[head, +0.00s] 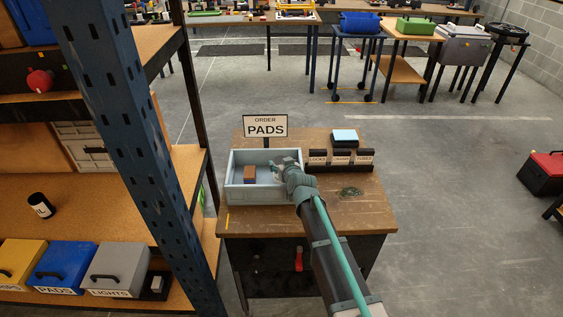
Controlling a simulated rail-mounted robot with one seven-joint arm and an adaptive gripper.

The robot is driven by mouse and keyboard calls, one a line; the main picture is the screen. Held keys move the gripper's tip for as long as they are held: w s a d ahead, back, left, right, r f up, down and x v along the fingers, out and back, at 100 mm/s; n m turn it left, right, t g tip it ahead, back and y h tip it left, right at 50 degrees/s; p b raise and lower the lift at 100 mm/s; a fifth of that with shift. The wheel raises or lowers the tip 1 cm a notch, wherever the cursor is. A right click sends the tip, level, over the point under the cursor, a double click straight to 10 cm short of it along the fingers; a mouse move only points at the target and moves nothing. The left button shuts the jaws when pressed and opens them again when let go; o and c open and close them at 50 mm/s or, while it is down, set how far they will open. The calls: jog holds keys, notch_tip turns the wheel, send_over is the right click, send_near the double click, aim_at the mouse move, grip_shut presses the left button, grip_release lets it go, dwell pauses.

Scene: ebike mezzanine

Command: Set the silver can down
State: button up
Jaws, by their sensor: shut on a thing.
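My gripper (278,168) is over the right part of a pale grey open tray (258,195) on a small wooden table. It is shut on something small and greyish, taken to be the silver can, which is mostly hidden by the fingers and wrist. I cannot tell whether the held thing touches the tray floor.
A sign reading "ORDER PADS" (266,126) rises behind the tray. A black rack with labelled slots (341,160) and a light blue box (344,136) stand to the right. Dark green bits (350,192) lie on the table. A blue shelf post (125,130) stands at left.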

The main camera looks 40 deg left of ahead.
jog(key=shift+f, duration=0.15)
jog(key=o, duration=1.4)
jog(key=shift+o, duration=0.2)
jog(key=shift+r, duration=0.25)
jog(key=b+v, duration=0.3)
jog(key=v, duration=0.7)
jog(key=shift+s+d+f, duration=0.1)
jog(key=shift+d, duration=0.1)
jog(key=shift+b+v, duration=0.4)
jog(key=shift+v, duration=0.4)
